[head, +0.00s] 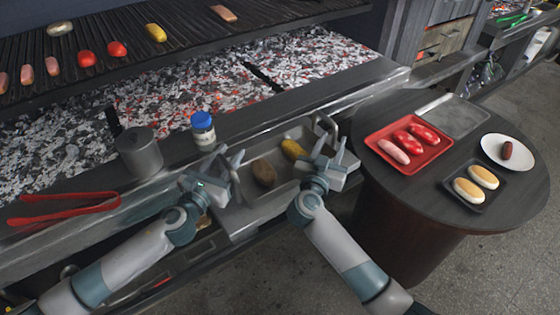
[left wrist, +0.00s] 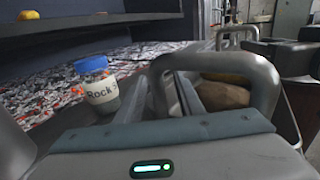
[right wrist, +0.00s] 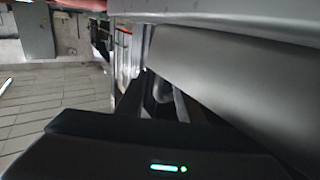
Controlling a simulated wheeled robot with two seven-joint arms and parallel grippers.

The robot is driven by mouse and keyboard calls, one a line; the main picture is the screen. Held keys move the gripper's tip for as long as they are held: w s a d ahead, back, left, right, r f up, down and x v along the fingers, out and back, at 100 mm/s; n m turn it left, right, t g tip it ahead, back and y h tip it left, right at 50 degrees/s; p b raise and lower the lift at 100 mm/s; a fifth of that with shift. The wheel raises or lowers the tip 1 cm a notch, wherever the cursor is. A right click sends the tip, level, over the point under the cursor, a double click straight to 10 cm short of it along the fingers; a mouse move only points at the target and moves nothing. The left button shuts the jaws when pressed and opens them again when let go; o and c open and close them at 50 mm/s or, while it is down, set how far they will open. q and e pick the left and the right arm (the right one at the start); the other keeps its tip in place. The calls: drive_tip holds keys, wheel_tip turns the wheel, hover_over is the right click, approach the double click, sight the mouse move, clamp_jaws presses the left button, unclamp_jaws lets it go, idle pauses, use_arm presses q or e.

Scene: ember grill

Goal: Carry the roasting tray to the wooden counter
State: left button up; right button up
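The roasting tray (head: 242,214) is a grey metal pan with an upright loop handle at each end. It sits at the grill's front edge and holds a brown potato (head: 263,173) and a yellow corn piece (head: 293,150). My left gripper (head: 228,160) is at the tray's left handle, fingers apart; in the left wrist view the handle (left wrist: 262,75) rises at the fingers. My right gripper (head: 329,155) is at the right handle (head: 328,126), fingers apart, and partly hides that end. Whether the fingers touch the handles is unclear. I cannot single out the wooden counter.
A metal pot (head: 139,153), a blue-capped jar (head: 203,131) and red tongs (head: 65,208) stand or lie left of the tray. A dark round table (head: 405,205) at right bears a red tray (head: 384,152), a bun tray (head: 459,199) and a white plate (head: 522,163). Glowing coals lie behind.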

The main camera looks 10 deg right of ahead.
sight(334, 129)
use_arm(q)
clamp_jaws()
use_arm(e)
clamp_jaws()
use_arm(q)
drive_tip(key=shift+r, duration=0.25)
use_arm(e)
drive_tip(key=shift+r, duration=0.25)
